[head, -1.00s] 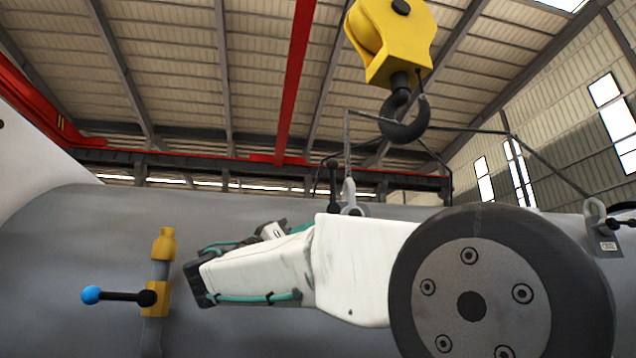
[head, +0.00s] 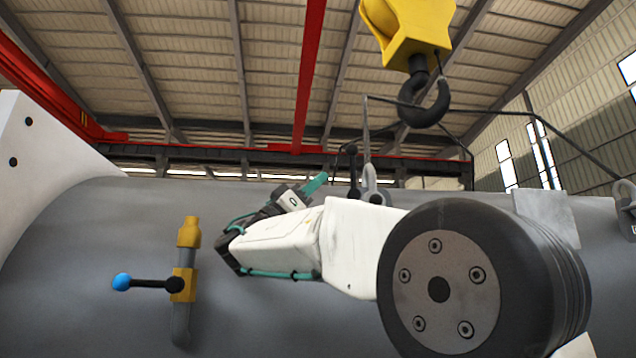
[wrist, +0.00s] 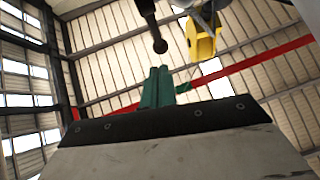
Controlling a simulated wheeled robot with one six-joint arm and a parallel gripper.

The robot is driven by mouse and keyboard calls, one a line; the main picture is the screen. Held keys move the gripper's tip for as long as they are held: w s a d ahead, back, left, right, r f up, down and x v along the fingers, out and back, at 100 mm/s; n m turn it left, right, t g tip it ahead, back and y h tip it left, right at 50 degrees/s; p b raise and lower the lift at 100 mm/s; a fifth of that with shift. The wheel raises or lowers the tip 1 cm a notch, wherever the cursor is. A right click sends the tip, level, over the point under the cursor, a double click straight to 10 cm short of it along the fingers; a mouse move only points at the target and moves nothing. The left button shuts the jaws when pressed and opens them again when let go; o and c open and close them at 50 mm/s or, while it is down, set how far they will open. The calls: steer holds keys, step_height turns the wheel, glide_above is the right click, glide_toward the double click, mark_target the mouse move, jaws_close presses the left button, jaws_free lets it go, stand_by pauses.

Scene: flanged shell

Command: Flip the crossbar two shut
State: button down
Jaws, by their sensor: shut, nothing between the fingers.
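A handle with a blue ball end (head: 122,282) and a black rod sticks out to the left from a yellow block on a vertical bar (head: 187,290) on the grey shell. I cannot tell which one is crossbar two. My gripper (head: 315,184) points up and right, left of the upright handle, with its teal fingers together and empty. In the wrist view, the shut fingers (wrist: 157,88) are just below a black rod with a ball end (wrist: 150,28), apparently apart from it.
The large grey shell (head: 90,240) fills the lower background. A yellow crane block (head: 415,30) and its dark hook (head: 425,105) hang above, with sling lines running to shackles (head: 373,190). A white flange (head: 40,150) stands at the left. Open air lies above the shell.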

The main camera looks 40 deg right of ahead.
mark_target(349, 155)
steer(key=x, duration=0.7)
steer(key=shift+d+r, duration=0.1)
steer(key=shift+r, duration=0.05)
steer(key=shift+d, duration=0.1)
